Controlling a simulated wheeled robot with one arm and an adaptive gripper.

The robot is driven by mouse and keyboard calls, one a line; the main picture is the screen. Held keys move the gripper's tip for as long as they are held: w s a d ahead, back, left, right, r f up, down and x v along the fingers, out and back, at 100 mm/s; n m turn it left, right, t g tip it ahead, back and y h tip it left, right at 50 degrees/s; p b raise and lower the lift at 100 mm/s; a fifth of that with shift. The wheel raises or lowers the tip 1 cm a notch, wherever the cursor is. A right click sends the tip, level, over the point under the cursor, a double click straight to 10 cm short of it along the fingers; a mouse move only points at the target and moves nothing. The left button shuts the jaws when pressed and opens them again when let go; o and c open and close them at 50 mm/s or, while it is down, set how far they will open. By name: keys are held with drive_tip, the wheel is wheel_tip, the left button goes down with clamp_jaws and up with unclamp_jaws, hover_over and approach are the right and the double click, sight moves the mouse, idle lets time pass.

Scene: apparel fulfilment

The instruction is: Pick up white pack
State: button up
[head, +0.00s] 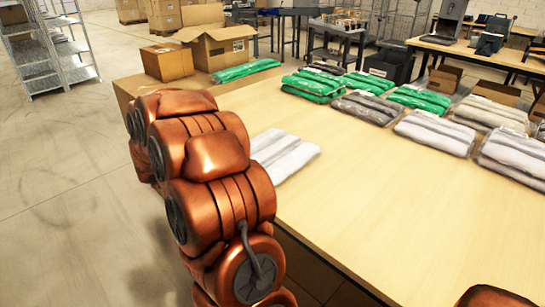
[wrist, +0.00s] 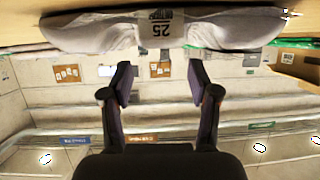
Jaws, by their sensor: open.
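A white pack (head: 283,155) lies flat on the wooden table beside my copper-coloured arm, which hides part of it. More white packs lie to the right, one in the middle (head: 437,131) and one near the right edge (head: 514,156). In the wrist view the picture is upside down. A white pack (wrist: 95,33) with a label reading 25 stretches across the top, beyond the fingertips. My gripper (wrist: 158,80) is open and empty, its two dark fingers apart and pointing toward that pack. In the head view my arm hides the gripper.
Green packs (head: 312,85) and grey packs (head: 365,107) lie along the table's far side. A green pack (head: 246,70) lies by cardboard boxes (head: 217,47) at the far left. The table's near middle (head: 390,210) is clear. Metal shelving (head: 47,50) stands at the left.

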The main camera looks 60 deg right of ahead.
sight(257, 157)
drive_tip(key=shift+b+x, duration=0.4)
drive_tip(key=shift+x, duration=3.3)
drive_tip(key=shift+c, duration=0.4)
drive_tip(key=c, duration=1)
drive_tip(key=shift+r, duration=0.8)
drive_tip(key=shift+a+r+p, duration=0.2)
drive_tip(key=shift+r+p, duration=0.05)
drive_tip(key=shift+r, duration=0.3)
drive_tip(key=shift+a+r+p, duration=0.2)
drive_tip(key=shift+r, duration=0.3)
drive_tip(key=s+a, duration=0.1)
drive_tip(key=a, duration=0.4)
drive_tip(key=s+a+r, duration=0.1)
drive_tip(key=a, duration=0.4)
drive_tip(key=s+a, duration=0.1)
drive_tip(key=a, duration=0.4)
drive_tip(key=shift+r, duration=0.15)
